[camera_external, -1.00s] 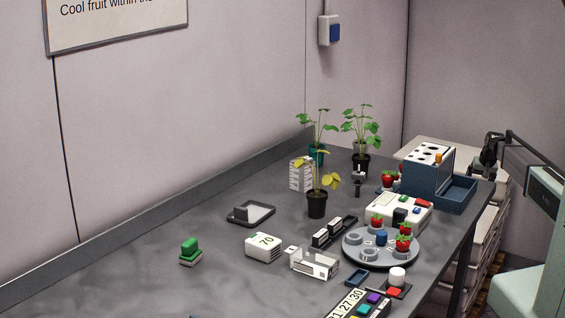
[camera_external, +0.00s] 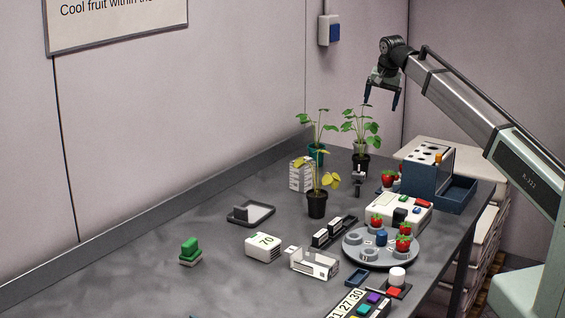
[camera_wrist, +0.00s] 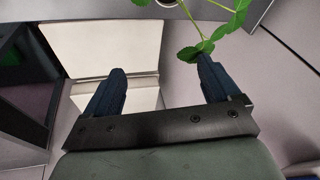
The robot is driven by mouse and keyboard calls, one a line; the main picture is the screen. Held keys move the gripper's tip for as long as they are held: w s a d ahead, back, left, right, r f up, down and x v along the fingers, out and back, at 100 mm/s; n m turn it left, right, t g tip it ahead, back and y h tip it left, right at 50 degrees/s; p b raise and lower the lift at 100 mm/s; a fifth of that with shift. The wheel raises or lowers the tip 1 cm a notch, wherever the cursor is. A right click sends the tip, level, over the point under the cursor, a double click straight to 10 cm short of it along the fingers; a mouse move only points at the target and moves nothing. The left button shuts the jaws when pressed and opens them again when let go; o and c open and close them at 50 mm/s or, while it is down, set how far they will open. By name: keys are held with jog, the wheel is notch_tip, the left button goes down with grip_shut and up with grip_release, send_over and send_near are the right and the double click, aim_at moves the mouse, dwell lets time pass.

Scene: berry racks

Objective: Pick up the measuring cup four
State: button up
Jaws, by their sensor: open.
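My gripper (camera_external: 381,104) is open and empty, high above the back of the table near the plants. In the wrist view its two dark blue fingers (camera_wrist: 161,68) are spread apart with nothing between them. A round grey tray (camera_external: 386,263) holds several small cups. Among them are a grey cup (camera_external: 354,239), a blue one (camera_external: 381,239) and others topped with red strawberries (camera_external: 403,243). I cannot read numbers on the cups, so I cannot tell which is measuring cup four. The tray is well below my gripper and not in the wrist view.
Potted plants (camera_external: 317,204) stand at the back; leaves (camera_wrist: 196,50) appear near one finger in the wrist view. A blue rack (camera_external: 425,180) stands back right. The table's left is mostly clear.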

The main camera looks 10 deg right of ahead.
jog(key=s+a+m+g, duration=0.1)
jog(key=s+a, duration=0.3)
jog(key=a, duration=0.5)
jog(key=s+a+m+g, duration=0.1)
jog(key=s+a, duration=0.3)
jog(key=a, duration=0.4)
jog(key=m+g, duration=0.2)
jog(key=m, duration=0.1)
send_near(303, 169)
jog(key=w+r, duration=0.2)
jog(key=w, duration=0.3)
jog(key=shift+s+d+f, duration=0.1)
jog(key=shift+s+f, duration=0.1)
jog(key=shift+f, duration=2.05)
jog(key=shift+s+d+f, duration=0.1)
jog(key=shift+s+f, duration=0.15)
jog(key=shift+f, duration=2.05)
jog(key=shift+s+d+f, duration=0.1)
jog(key=shift+s+f, duration=0.1)
jog(key=shift+f, duration=2.05)
jog(key=shift+c, duration=0.3)
jog(key=c, duration=1)
